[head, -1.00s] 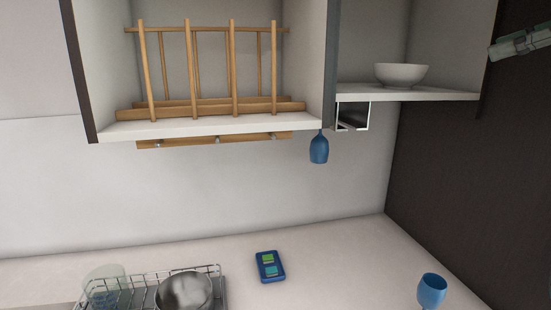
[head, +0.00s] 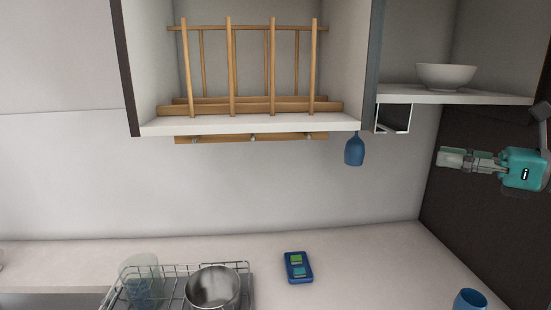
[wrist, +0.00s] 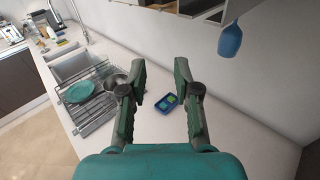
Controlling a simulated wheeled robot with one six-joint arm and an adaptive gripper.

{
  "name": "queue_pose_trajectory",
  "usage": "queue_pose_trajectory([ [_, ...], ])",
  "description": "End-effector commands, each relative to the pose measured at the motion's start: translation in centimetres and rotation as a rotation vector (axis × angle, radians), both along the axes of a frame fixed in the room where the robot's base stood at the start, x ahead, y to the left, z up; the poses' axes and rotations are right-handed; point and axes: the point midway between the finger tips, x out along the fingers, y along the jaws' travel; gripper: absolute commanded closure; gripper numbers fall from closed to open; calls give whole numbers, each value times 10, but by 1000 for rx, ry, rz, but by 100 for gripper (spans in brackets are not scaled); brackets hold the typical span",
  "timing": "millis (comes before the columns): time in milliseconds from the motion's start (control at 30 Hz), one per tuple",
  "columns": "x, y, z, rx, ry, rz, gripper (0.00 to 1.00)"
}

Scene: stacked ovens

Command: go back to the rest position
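My gripper (head: 447,158) is at the right of the head view, in front of the dark side panel and below the shelf with the bowl. In the wrist view my gripper (wrist: 160,90) has its two fingers spread apart with nothing between them. It is above the counter and apart from everything there.
A wooden rack (head: 250,105) stands in the open cabinet. A white bowl (head: 445,76) is on the right shelf.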

Motion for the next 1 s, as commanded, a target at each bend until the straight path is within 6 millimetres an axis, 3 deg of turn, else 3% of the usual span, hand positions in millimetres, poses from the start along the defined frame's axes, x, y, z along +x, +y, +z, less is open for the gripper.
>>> queue_pose_trajectory([
  [100,-4,27,-36,129,20,84,69],
  [500,-44,102,-123,595,112,306,69],
  [700,-73,128,-159,842,183,383,69],
  [1000,-119,151,-208,1225,321,448,69],
])
